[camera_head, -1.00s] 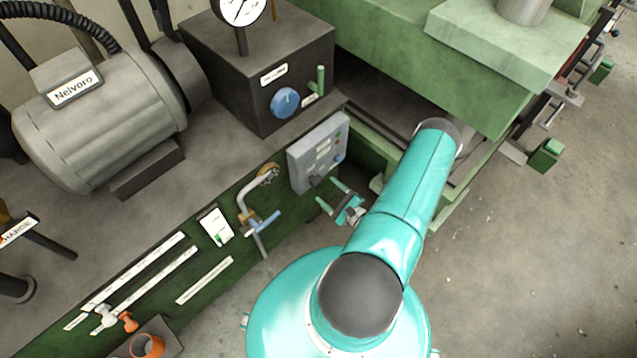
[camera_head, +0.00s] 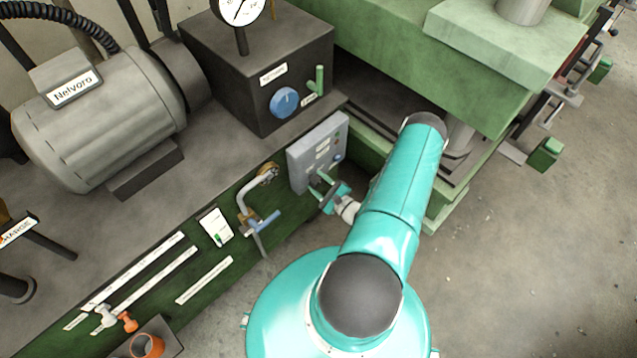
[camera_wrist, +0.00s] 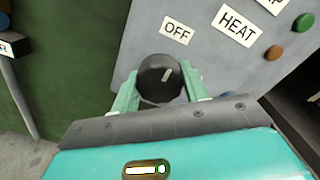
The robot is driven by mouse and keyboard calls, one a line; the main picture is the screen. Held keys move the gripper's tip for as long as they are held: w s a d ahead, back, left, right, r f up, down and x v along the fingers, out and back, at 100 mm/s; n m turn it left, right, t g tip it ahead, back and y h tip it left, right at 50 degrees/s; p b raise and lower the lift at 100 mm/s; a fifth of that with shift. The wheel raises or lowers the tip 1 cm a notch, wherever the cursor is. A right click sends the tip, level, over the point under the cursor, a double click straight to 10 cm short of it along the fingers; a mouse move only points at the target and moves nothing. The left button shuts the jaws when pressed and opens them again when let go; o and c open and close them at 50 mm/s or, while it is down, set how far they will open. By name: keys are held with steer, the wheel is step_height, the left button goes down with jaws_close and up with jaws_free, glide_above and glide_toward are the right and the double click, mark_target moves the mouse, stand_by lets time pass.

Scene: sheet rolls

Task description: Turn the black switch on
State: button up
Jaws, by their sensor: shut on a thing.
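The black switch (camera_wrist: 160,78) is a round knob with a light pointer mark on the grey control panel (camera_wrist: 125,95). In the wrist view its pointer leans up and slightly right, towards the area between the OFF label (camera_wrist: 177,31) and the HEAT label (camera_wrist: 237,25). My gripper (camera_wrist: 162,84) has one green finger on each side of the knob and is shut on it. In the head view my gripper (camera_head: 325,187) reaches the lower part of the panel (camera_head: 320,150), and its fingers largely hide the switch.
A green button (camera_wrist: 303,22), a brown button (camera_wrist: 273,53) and a blue button (camera_wrist: 229,95) sit on the panel. A bent pipe with a blue-handled valve (camera_head: 264,221) stands left of my gripper. A blue knob (camera_head: 285,102) is on the dark box above.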

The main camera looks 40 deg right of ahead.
steer(key=shift+m, duration=0.4)
steer(key=m, duration=0.3)
steer(key=shift+m, duration=0.4)
steer(key=m, duration=0.4)
steer(key=shift+m, duration=0.3)
steer(key=m, duration=0.8)
steer(key=shift+a+m, duration=0.1)
steer(key=shift+m, duration=0.2)
steer(key=o, duration=1)
